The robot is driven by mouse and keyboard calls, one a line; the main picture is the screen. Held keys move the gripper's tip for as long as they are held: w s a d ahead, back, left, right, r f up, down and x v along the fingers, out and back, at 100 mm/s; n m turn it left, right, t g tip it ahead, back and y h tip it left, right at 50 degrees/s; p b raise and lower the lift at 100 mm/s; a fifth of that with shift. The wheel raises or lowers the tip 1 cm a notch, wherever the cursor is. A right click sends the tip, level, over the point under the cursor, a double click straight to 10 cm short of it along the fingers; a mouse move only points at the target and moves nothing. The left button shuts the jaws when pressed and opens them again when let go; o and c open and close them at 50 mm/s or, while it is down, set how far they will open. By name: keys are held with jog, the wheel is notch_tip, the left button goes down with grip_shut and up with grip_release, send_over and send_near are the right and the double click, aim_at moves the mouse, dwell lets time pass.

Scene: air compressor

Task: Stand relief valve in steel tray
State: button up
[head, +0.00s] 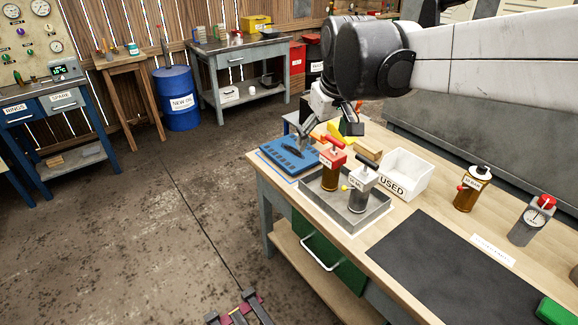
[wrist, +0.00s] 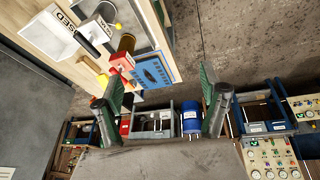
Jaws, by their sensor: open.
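The steel tray (head: 322,203) stands on the bench. Two labelled valve-like bodies stand upright in it: an amber one with a red top (head: 332,163) and a grey one with a pale top and yellow knob (head: 361,188). Outside it stand an amber body with a pale top and red knob (head: 469,189) and a grey body with a red top (head: 532,220). Labels are too small for me to tell which is the relief valve. My gripper (head: 305,136) is open and empty, near the blue board, behind the tray. Its spread fingers (wrist: 161,98) show in the wrist view.
A blue board (head: 277,158) with a dark shape lies at the bench's far-left end. A white USED bin (head: 407,174) and yellow and wooden blocks (head: 368,147) stand behind the tray. A dark mat (head: 445,270) lies bare in front. A green object (head: 553,311) lies at front right.

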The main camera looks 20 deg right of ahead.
jog(key=s+a+f+t, duration=0.1)
jog(key=s+a+f, duration=0.2)
jog(key=s, duration=0.5)
jog(key=s+a+f+m+t, duration=0.1)
jog(key=s+a+f+t, duration=0.1)
jog(key=s, duration=0.6)
jog(key=shift+a+f+m+y, duration=0.3)
jog(key=shift+a+f, duration=0.15)
jog(key=shift+f, duration=0.25)
